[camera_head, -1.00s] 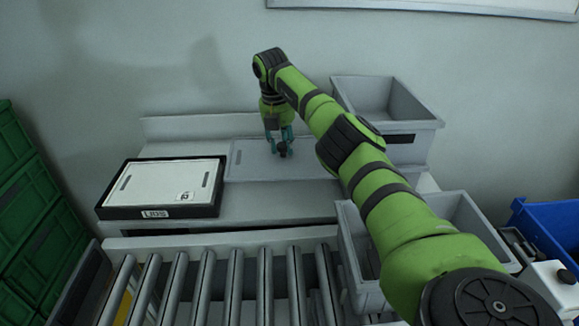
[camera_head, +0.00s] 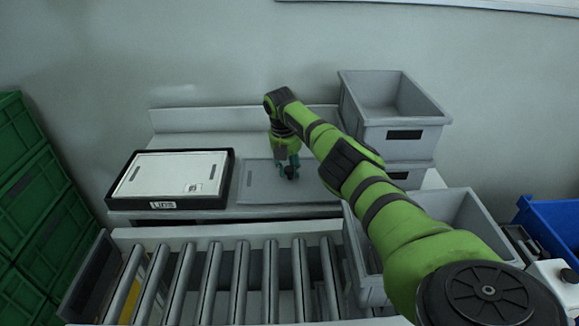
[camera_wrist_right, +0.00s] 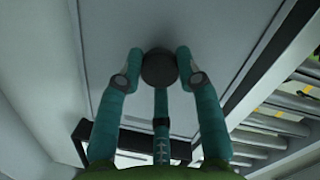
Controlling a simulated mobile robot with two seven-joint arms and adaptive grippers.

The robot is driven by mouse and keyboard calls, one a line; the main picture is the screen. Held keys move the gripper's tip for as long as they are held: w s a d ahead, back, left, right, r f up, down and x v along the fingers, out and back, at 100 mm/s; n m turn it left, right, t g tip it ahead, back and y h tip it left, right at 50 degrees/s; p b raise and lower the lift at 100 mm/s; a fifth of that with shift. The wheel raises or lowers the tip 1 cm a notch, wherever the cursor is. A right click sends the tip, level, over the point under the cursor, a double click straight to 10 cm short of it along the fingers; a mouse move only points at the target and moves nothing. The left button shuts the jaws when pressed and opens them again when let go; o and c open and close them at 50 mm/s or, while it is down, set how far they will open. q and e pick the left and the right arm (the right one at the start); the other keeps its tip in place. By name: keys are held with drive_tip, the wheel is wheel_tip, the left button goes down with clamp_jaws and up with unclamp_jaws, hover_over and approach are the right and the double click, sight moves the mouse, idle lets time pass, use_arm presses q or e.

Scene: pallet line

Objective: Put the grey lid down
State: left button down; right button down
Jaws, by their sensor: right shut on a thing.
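The grey lid (camera_head: 262,190) is a flat rectangular panel with a slot near its left end, at the middle of the worktable in the head view. My right gripper (camera_head: 289,172) is above it, shut on its dark round knob. In the right wrist view, the fingers (camera_wrist_right: 158,72) close around the knob, and the lid's pale surface (camera_wrist_right: 110,35) spreads behind it. The lid looks level and close to the tabletop; I cannot tell whether it touches. My left gripper is not in view.
A black-rimmed tray (camera_head: 121,198) labelled LIDS, holding a white lid (camera_head: 180,172), stands left of the grey lid. Grey bins (camera_head: 400,135) are stacked at right, another (camera_head: 455,215) nearer. The roller conveyor (camera_head: 240,270) runs in front. Green crates (camera_head: 30,180) stand at left.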

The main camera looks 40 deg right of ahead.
sight(285, 181)
drive_tip(key=shift+f, duration=0.3)
drive_tip(key=c, duration=0.8)
unclamp_jaws()
drive_tip(key=shift+c, duration=0.2)
drive_tip(key=shift+r, duration=0.15)
drive_tip(key=shift+r, duration=0.35)
wheel_tip(285, 181, up, 12)
drive_tip(key=a+b, duration=0.1)
drive_tip(key=a, duration=0.1)
drive_tip(key=shift+f, duration=0.25)
drive_tip(key=shift+s+r, duration=0.1)
